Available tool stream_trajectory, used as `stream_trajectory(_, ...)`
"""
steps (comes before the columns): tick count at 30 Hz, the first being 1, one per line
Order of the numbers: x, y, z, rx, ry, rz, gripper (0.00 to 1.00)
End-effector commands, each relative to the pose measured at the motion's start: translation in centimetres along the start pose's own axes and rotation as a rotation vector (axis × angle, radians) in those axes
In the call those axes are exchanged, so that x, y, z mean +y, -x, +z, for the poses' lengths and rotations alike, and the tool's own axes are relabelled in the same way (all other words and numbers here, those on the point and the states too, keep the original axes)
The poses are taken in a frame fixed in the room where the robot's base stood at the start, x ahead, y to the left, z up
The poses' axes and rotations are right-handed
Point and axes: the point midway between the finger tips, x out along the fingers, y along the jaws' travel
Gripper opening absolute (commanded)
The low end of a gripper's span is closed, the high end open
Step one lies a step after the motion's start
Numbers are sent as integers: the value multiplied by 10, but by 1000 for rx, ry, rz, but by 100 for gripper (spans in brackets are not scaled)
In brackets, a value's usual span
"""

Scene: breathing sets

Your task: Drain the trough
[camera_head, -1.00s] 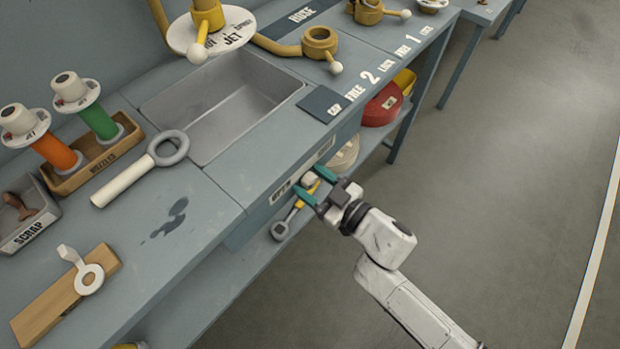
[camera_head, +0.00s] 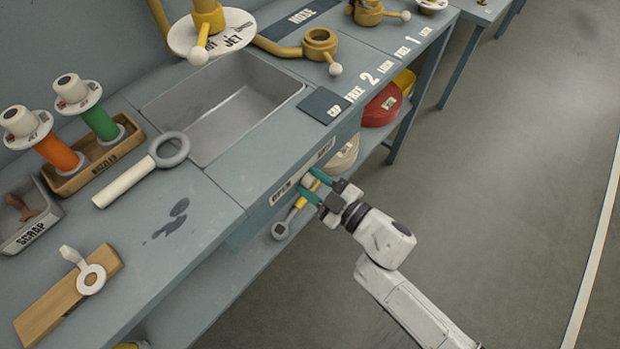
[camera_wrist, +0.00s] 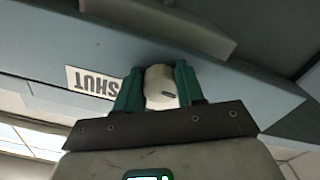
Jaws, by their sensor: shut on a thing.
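The trough (camera_head: 222,112) is a grey rectangular basin sunk in the bench top. Its inside looks empty from here, though I cannot tell if a film of water lies in it. On the bench's front edge below it, a pale knob (camera_head: 308,181) sits between an OPEN label (camera_head: 281,192) and a SHUT label (camera_head: 325,151). My gripper (camera_head: 313,190) is shut on this knob with its green fingers on either side. In the wrist view the knob (camera_wrist: 161,86) stands between the fingers, beside the SHUT label (camera_wrist: 92,82).
A ring-handled tool (camera_head: 142,172) lies beside the trough. A dial marked JET (camera_head: 212,32) hangs above it. A wrench (camera_head: 292,218) and rounded containers (camera_head: 382,104) are on the lower shelf. The floor (camera_head: 470,210) to the right is clear.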

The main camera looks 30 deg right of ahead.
Motion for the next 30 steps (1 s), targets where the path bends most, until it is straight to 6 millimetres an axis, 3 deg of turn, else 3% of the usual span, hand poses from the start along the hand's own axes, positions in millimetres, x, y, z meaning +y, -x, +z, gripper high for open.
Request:
stream_trajectory(13, -1, 0, 1, -1, 88, -1, 7)
stream_trajectory(14, -1, 0, 1, -1, 88, -1, 39)
stream_trajectory(15, -1, 0, 1, -1, 87, -1, 43)
stream_trajectory(22, 0, 0, 0, -1, 87, -1, 63)
stream_trajectory(30, 0, 2, 1, -1, 87, -1, 63)
